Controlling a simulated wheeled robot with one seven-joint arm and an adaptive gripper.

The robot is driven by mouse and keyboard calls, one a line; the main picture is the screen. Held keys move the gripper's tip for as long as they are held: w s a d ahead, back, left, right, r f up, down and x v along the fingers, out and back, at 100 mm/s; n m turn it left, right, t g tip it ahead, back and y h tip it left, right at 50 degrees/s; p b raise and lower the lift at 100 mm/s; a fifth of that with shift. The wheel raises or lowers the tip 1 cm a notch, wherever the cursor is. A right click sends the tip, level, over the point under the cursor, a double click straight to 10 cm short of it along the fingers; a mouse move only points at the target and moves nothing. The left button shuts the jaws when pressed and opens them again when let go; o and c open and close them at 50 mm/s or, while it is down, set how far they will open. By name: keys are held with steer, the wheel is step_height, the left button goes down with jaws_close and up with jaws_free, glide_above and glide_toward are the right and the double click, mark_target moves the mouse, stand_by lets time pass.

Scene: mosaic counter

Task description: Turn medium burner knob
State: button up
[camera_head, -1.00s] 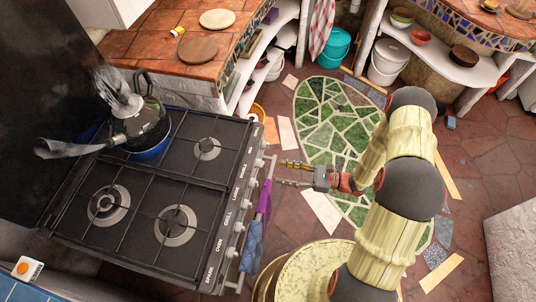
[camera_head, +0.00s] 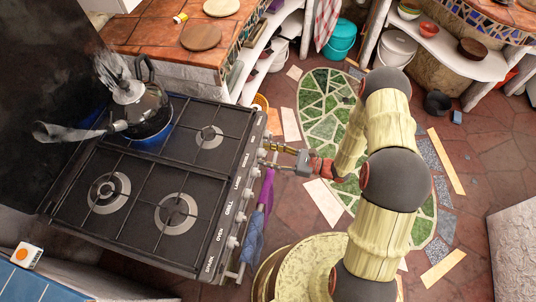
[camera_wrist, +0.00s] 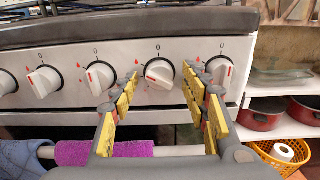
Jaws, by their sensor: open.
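Another knob (camera_wrist: 220,71) is just right of the fingers, and one (camera_wrist: 100,77) is to the left. In the head view my gripper (camera_head: 265,156) is at the stove's front edge.
A purple towel (camera_head: 265,190) and a blue cloth (camera_head: 250,235) hang on the oven rail, below the fingers. A kettle (camera_head: 148,108) stands on the back burner. An orange basket (camera_wrist: 280,155) and red pots (camera_wrist: 262,113) are at the right.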

steer(key=shift+c, duration=0.6)
steer(key=c, duration=1)
steer(key=shift+c, duration=0.2)
steer(key=m+p, duration=0.6)
steer(key=m, duration=0.5)
steer(key=shift+m, duration=0.4)
steer(key=o, duration=1)
steer(key=shift+o, duration=0.8)
steer(key=shift+s, duration=0.1)
